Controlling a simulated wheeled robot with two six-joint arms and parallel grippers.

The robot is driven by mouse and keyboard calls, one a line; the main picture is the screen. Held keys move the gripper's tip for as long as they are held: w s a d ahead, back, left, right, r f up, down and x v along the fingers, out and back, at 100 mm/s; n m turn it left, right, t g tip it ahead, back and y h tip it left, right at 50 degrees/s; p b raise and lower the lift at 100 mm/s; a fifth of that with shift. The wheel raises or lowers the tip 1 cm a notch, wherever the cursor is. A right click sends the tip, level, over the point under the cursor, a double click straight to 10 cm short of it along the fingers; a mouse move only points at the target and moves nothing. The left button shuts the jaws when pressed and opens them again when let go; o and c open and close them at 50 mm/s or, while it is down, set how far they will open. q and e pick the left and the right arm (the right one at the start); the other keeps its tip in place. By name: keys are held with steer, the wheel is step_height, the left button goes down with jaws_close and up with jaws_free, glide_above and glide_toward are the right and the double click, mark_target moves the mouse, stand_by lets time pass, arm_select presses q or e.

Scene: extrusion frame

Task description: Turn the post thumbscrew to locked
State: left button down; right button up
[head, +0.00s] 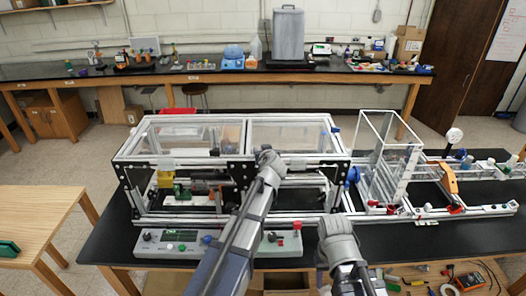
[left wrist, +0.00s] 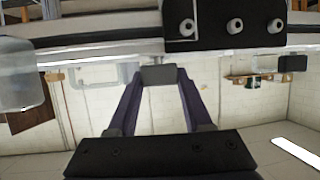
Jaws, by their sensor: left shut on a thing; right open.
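My left gripper (head: 268,158) is at the front middle of the aluminium extrusion frame (head: 180,160), by the lid's front rail. In the left wrist view its two fingers come together at a dark grey block-like end (left wrist: 159,75), just below a rail with a bolted black plate (left wrist: 225,24). My right gripper (head: 335,226) is open and empty, low in front of the frame's right end.
A clear box (head: 388,150) and rails with an orange handle (head: 449,178) are to the right. A wooden table (head: 45,215) is at left. Tools and a multimeter (head: 467,281) lie at lower right.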

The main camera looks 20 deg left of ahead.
arm_select(q)
steer(key=shift+s+m+t+h, duration=0.1)
steer(key=shift+m+t+h, duration=0.2)
steer(key=shift+m+h, duration=0.55)
steer(key=shift+c, duration=1.6)
jaws_free()
steer(key=p+v, duration=0.3)
steer(key=v, duration=0.4)
steer(key=shift+s, duration=0.3)
